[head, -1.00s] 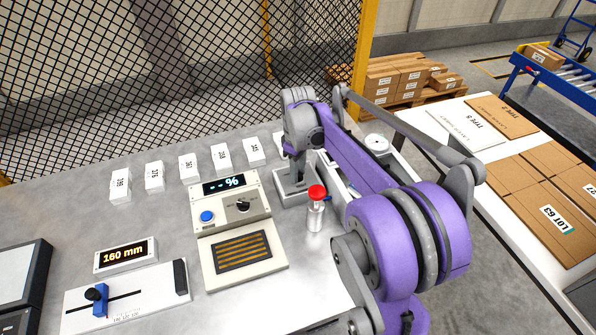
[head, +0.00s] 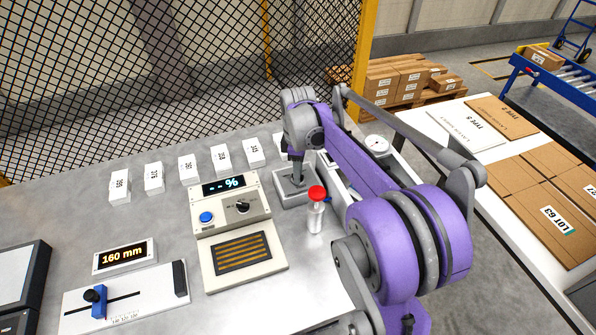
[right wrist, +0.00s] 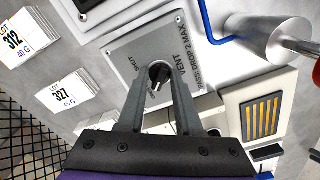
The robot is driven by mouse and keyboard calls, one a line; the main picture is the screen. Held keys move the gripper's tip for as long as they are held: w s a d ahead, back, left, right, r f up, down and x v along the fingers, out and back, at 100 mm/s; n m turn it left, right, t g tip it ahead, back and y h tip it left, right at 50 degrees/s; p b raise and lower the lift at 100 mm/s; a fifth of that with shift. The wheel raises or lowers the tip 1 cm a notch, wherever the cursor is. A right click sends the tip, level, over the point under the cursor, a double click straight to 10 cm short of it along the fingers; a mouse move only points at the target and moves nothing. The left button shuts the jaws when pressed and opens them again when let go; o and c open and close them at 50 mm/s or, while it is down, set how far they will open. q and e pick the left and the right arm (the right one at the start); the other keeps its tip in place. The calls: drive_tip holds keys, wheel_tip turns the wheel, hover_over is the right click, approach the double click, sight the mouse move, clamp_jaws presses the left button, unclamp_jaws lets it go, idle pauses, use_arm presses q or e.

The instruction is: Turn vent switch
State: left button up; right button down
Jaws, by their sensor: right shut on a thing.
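The vent switch is a dark knob (right wrist: 159,73) on a grey plate (right wrist: 125,57) lettered VENT, with SHUT along one edge. In the right wrist view my right gripper (right wrist: 160,86) has its two fingers on either side of the knob, shut on it. In the head view the gripper (head: 297,180) points down onto the plate (head: 286,202) at the back of the bench, and the knob is hidden by the fingers. Which mark the knob points at cannot be read clearly. My left gripper is not in view.
A red-topped cylinder (head: 317,218) stands close in front of the plate. A console with a % display (head: 224,186) and a striped pad (head: 242,253) are to its left. Several white lot blocks (head: 189,168) line the back. A mesh fence (head: 150,70) stands behind.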

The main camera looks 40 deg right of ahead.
drive_tip(key=c, duration=0.6)
unclamp_jaws()
wheel_tip(320, 180, up, 11)
drive_tip(key=shift+f+p, duration=0.1)
drive_tip(key=shift+p, duration=0.25)
